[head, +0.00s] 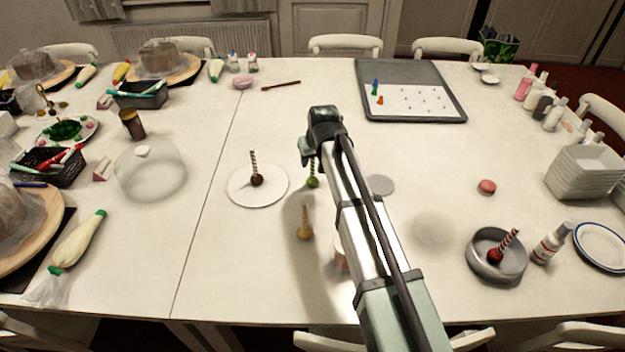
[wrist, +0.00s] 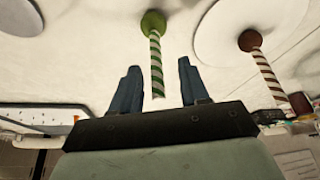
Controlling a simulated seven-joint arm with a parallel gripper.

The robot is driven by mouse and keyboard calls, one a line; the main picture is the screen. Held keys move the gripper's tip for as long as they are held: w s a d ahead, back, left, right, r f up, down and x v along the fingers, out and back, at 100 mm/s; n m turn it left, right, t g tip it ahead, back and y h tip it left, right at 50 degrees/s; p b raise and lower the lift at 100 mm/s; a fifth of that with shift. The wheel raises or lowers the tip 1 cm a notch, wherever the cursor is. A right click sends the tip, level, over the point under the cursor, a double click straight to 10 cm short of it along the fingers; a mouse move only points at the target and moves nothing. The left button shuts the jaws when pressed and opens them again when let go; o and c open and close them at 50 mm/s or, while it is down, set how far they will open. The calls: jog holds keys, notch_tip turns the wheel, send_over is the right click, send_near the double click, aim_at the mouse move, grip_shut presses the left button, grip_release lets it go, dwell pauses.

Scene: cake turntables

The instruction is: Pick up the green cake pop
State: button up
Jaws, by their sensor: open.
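The green cake pop (head: 313,183) stands upright near the middle of the table, with its ball on the table and its striped stick upward. My gripper (head: 307,158) is above the ball, at the stick, and partly hides the stick in the head view. In the wrist view the green cake pop (wrist: 153,24) appears inverted, with its green-and-white stick between the two dark fingers of my gripper (wrist: 159,65). The fingers are spread, with a visible gap on both sides of the stick. The gripper is open and holds nothing.
A brown cake pop (head: 257,180) stands on a white round plate (head: 238,190) just left. A tan cake pop (head: 305,233) stands nearer the front edge. A grey disc (head: 381,185) lies to the right. A red cake pop (head: 496,255) sits in a grey bowl (head: 482,270) farther right.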

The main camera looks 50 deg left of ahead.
aim_at(313, 162)
jog(key=shift+x, duration=2.4)
jog(key=shift+w+d, duration=0.1)
jog(key=shift+w, duration=0.1)
grip_shut()
